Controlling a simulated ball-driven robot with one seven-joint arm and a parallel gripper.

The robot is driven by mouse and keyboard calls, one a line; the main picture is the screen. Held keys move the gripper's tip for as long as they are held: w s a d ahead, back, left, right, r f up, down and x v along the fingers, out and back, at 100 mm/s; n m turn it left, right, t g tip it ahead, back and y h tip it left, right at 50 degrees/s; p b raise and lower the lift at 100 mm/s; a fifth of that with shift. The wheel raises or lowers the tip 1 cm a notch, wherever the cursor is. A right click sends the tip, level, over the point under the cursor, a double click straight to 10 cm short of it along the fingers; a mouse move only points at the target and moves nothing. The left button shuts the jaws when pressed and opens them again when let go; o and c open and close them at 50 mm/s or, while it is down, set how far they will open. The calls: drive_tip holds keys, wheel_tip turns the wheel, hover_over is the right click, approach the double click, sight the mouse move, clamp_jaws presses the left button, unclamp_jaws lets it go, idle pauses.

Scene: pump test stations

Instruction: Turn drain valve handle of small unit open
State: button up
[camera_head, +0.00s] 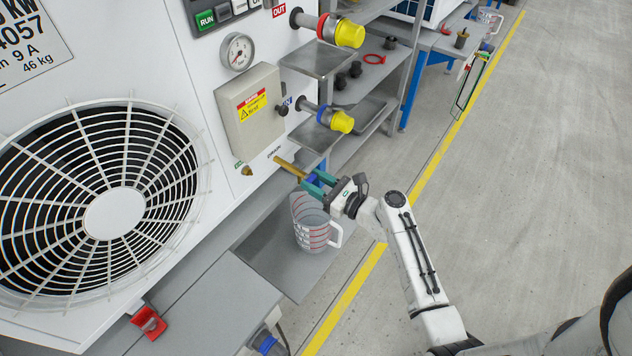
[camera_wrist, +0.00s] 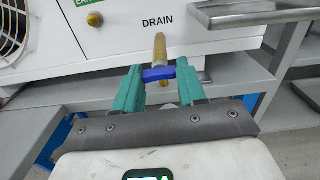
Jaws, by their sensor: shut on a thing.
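The small unit (camera_head: 180,60) is a white cabinet with a large fan grille. Its drain valve is a brass pipe stub (camera_wrist: 160,46) below the DRAIN label, and the stub also shows in the head view (camera_head: 289,167). The blue valve handle (camera_wrist: 158,74) lies crosswise at the stub's end. My gripper (camera_wrist: 160,80) has its green fingers on both sides of the blue handle and is shut on it. In the head view my gripper (camera_head: 318,184) is at the drain, above a clear measuring jug (camera_head: 312,228) with red marks. The handle is mostly hidden there.
The jug stands on a grey shelf (camera_head: 275,258) under the drain. Yellow-capped ports (camera_head: 342,122) and a grey box (camera_head: 250,108) are on the cabinet above. A red block (camera_head: 149,322) sits on the lower ledge.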

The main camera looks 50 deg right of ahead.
drive_tip(key=shift+f, duration=0.1)
drive_tip(key=n+b, duration=0.8)
drive_tip(key=n, duration=0.5)
drive_tip(key=shift+f, duration=0.15)
drive_tip(key=shift+n+b, duration=1.5)
drive_tip(key=shift+n, duration=0.4)
drive_tip(key=shift+r, duration=0.2)
drive_tip(key=o, duration=1.1)
drive_tip(key=shift+c, duration=0.2)
